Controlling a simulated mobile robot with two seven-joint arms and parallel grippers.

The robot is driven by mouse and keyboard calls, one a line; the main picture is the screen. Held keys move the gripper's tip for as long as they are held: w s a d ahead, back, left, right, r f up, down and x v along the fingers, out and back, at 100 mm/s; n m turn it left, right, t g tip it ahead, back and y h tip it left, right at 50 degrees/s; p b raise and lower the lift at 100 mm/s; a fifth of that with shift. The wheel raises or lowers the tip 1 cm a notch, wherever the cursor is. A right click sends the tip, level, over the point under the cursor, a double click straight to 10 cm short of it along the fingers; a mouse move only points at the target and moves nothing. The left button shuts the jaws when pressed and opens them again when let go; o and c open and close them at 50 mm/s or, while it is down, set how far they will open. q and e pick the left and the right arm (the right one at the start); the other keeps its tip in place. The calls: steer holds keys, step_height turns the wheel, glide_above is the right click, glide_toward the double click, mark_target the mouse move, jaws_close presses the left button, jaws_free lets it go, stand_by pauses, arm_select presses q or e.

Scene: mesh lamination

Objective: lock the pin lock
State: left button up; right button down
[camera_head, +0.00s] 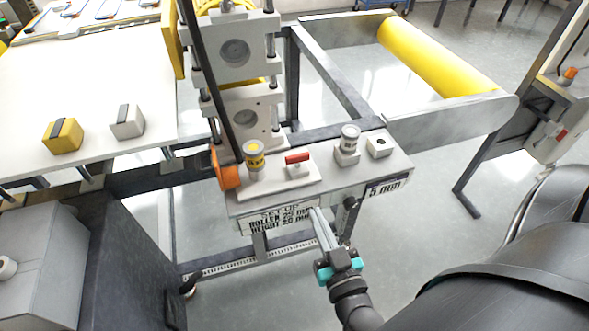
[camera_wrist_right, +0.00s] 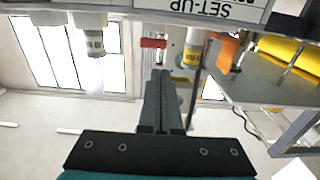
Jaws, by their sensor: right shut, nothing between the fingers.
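A small red-handled part (camera_head: 297,158) sits on a white plate on the machine's grey ledge. It looks like the pin lock, but I cannot tell for certain or see its state. The red handle also shows in the right wrist view (camera_wrist_right: 153,43). My right gripper (camera_head: 316,212) is shut and empty, in front of the ledge and apart from the red handle. In the right wrist view its fingers (camera_wrist_right: 160,74) point toward the red handle. My left gripper is not in view.
A set-up label (camera_head: 283,217) covers the ledge front. A yellow roller (camera_head: 435,55) lies behind.

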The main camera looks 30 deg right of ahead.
mark_target(292, 161)
steer(key=shift+w, duration=0.1)
steer(key=b+x, duration=0.1)
steer(key=x, duration=1.3)
stand_by(0.4)
